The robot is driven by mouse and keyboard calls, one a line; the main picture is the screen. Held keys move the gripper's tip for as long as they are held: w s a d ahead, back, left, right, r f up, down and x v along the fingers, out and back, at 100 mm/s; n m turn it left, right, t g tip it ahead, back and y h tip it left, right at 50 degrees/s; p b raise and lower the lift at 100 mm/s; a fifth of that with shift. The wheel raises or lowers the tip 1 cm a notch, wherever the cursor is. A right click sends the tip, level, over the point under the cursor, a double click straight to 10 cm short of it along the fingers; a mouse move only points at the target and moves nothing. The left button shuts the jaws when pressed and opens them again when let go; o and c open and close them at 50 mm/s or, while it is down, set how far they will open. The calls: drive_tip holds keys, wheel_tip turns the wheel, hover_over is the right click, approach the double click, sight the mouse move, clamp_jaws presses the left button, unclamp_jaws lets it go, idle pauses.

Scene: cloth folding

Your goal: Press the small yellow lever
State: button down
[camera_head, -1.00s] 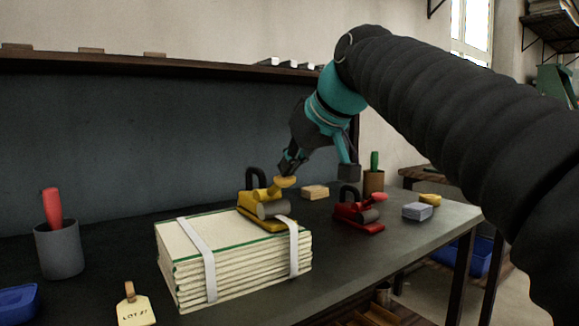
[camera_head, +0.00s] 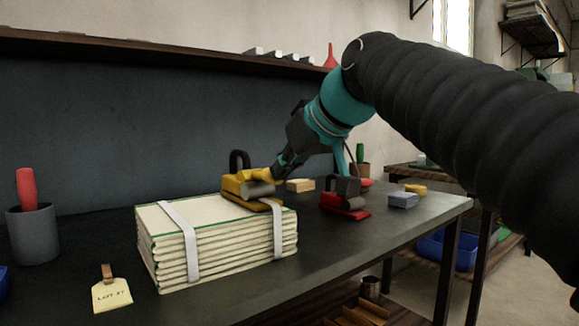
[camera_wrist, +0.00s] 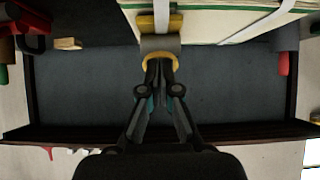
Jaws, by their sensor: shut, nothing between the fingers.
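A yellow clamp-like device (camera_head: 233,187) with a black handle and a grey roller sits on the right end of a strapped stack of folded cloth (camera_head: 165,255). Its small yellow lever (camera_head: 261,174) lies low, close above the grey roller. My gripper (camera_head: 277,174) is shut and empty, slanting down from the right with its fingertips at the lever's end. In the wrist view, the shut fingertips (camera_wrist: 159,64) overlap the yellow lever end (camera_wrist: 148,58), seemingly touching it. The lever's far side is hidden by the fingers.
A grey block (camera_head: 403,200) and tan block (camera_head: 300,185) lie on the dark table. A grey cup with a red-handled tool (camera_head: 33,235) and a tag (camera_head: 112,294) are left.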

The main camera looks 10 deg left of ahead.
drive_tip(key=shift+r, duration=0.1)
drive_tip(key=shift+r+p, duration=0.65)
drive_tip(key=shift+p, duration=0.15)
drive_tip(key=shift+r, duration=0.1)
drive_tip(key=r+p+v, duration=0.1)
drive_tip(key=p+v, duration=0.3)
drive_tip(key=v, duration=0.9)
drive_tip(key=shift+w+a, duration=0.2)
drive_tip(key=shift+a, duration=0.2)
idle(0.5)
